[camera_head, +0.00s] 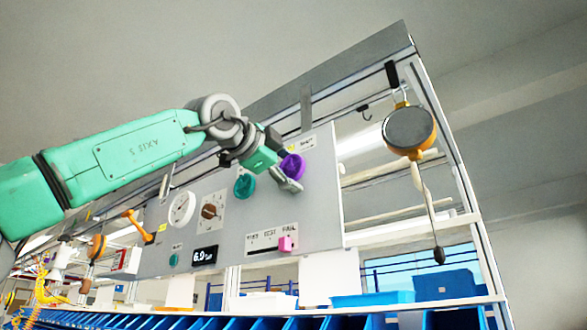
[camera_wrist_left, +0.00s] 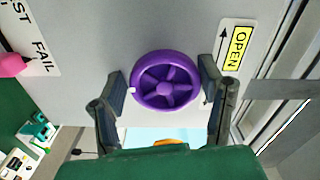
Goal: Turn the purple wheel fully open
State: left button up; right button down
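The purple wheel (camera_head: 293,166) is a round, spoked knob near the right edge of the grey panel. It fills the middle of the left wrist view (camera_wrist_left: 165,82), with a small white mark at its left rim. My left gripper (camera_head: 284,176) reaches it from the left in the head view. In the wrist view its two fingers (camera_wrist_left: 164,84) stand on opposite sides of the wheel, with narrow gaps to the rim, so it looks open around the wheel. A yellow OPEN label (camera_wrist_left: 236,49) with an arrow is beside the wheel. My right gripper is not seen.
The grey panel (camera_head: 324,205) also carries a teal knob (camera_head: 245,186), a white dial (camera_head: 182,209), a brown rotary switch (camera_head: 209,211), a display (camera_head: 205,255) and a pink slider (camera_head: 286,244). Blue bins line the bottom.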

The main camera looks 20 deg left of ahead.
pick_arm(q)
jog(key=shift+w+a+f, duration=0.1)
jog(key=shift+w+a, duration=0.1)
jog(key=shift+a, duration=0.1)
jog(key=shift+s+a, duration=0.2)
jog(key=v, duration=1.1)
jog(key=shift+s+a+f, duration=0.1)
jog(key=shift+a+f, duration=0.1)
jog(key=shift+a, duration=0.1)
jog(key=shift+d, duration=0.3)
jog(key=shift+a, duration=0.1)
